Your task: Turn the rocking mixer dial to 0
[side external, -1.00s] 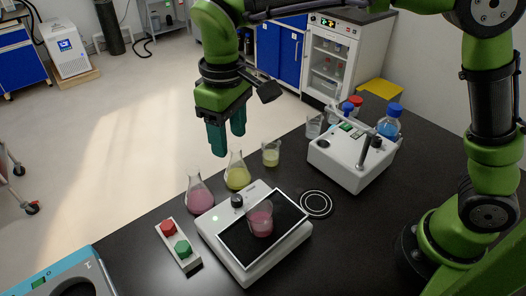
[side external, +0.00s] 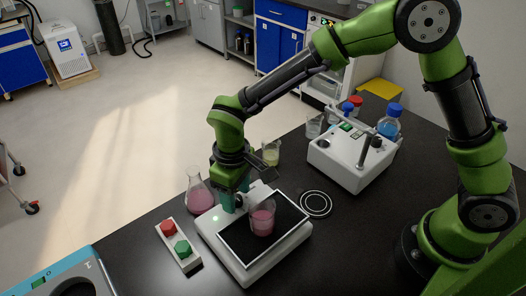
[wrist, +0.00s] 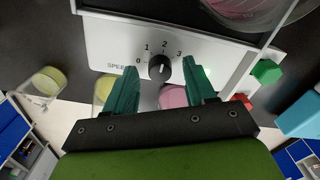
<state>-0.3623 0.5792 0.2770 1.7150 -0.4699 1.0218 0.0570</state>
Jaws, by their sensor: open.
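The rocking mixer (side external: 283,262) is a white box with a dark tilted platform bearing a beaker of pink liquid (side external: 262,219). Its black dial (wrist: 160,68) shows in the wrist view on the white panel, with 0, 1, 2 and 3 printed around it. The dial's light mark appears to point up, between 1 and 2; its exact setting is hard to tell. My gripper (wrist: 158,68) is open, one green finger on each side of the dial, with gaps visible. In the side view my gripper (side external: 232,194) is low over the mixer's rear left corner.
A pink flask (side external: 198,196) stands close left of my gripper, and a yellow beaker (side external: 271,154) behind it. A control box with red and green buttons (side external: 178,246) lies left of the mixer. A white stirrer (side external: 346,168) stands to the right.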

